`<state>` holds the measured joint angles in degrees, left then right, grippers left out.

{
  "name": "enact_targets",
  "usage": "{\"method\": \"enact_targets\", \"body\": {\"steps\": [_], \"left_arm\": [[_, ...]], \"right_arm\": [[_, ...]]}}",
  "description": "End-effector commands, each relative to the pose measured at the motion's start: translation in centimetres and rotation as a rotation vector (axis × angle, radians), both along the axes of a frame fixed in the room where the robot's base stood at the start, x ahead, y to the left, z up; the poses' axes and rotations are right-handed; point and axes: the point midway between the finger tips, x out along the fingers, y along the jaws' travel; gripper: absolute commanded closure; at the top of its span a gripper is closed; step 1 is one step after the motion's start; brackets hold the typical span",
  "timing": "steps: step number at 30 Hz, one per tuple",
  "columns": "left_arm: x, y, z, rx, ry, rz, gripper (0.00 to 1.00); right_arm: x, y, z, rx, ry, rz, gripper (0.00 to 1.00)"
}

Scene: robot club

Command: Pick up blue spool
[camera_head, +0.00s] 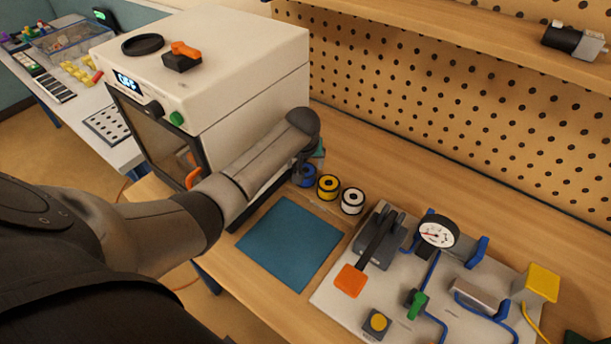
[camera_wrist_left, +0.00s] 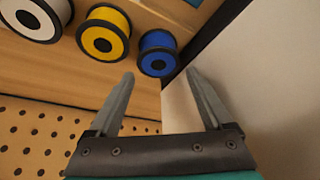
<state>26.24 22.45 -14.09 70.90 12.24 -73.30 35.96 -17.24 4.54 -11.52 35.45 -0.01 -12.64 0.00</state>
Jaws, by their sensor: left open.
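The blue spool (camera_head: 306,177) stands on the workbench beside the white machine, at the end of a row of spools. In the head view my left arm covers part of it. My left gripper (camera_head: 318,152) is mostly hidden behind its own wrist there. In the left wrist view the blue spool (camera_wrist_left: 158,53) lies just beyond the open fingertips of my left gripper (camera_wrist_left: 160,78), between them and apart from them. Nothing is between the fingers. My right gripper is not in view.
A yellow spool (camera_head: 328,187) and a white spool (camera_head: 352,201) stand beside the blue one. The white machine (camera_head: 255,100) stands close on the other side. A blue mat (camera_head: 290,243) lies in front, bare. A board with a gauge (camera_head: 437,232) is at right; a pegboard (camera_head: 420,110) rises behind.

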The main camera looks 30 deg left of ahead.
Motion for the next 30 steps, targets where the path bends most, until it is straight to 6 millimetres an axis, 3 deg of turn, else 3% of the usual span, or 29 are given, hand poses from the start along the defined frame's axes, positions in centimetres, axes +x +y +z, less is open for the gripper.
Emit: {"method": "enact_targets", "body": {"steps": [10,22,30], "left_arm": [[1.0,0.4,-4.0,0.000,0.001,0.001,0.17],[1.3,0.6,-4.7,0.000,0.000,0.000,0.17],[1.3,0.6,-4.7,0.000,0.000,0.000,0.45]], "right_arm": [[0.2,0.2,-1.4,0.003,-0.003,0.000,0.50],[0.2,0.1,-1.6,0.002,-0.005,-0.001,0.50],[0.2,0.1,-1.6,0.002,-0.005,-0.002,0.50]]}}
